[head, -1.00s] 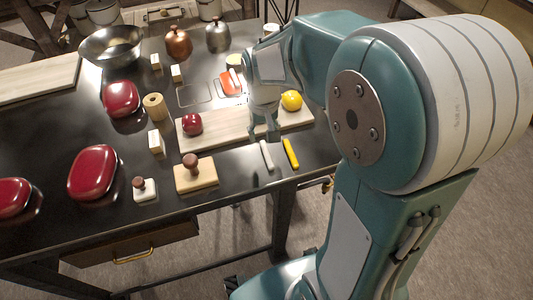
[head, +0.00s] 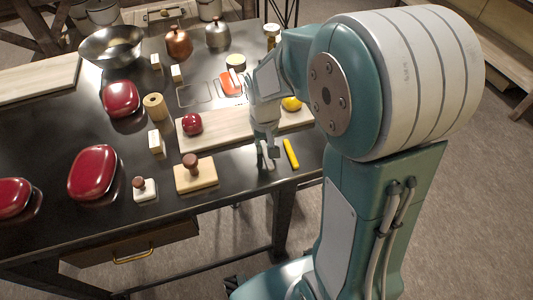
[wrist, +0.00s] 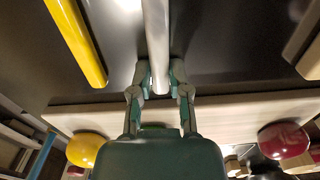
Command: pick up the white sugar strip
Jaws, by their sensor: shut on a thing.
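The white sugar strip (wrist: 156,40) runs down from the top of the wrist view, its near end between my two fingers. My gripper (wrist: 158,80) is shut on that end, a finger on each side. In the head view my gripper (head: 266,158) is low over the black table, just in front of the cutting board. There the fingers mostly hide the strip, and I cannot tell whether it touches the table.
A yellow strip (head: 291,153) lies just right of my gripper. Behind are the wooden board (head: 220,127), a red ball-like fruit (head: 192,124) and a yellow one (head: 291,103). A wooden block with a knob (head: 196,177) stands to the left.

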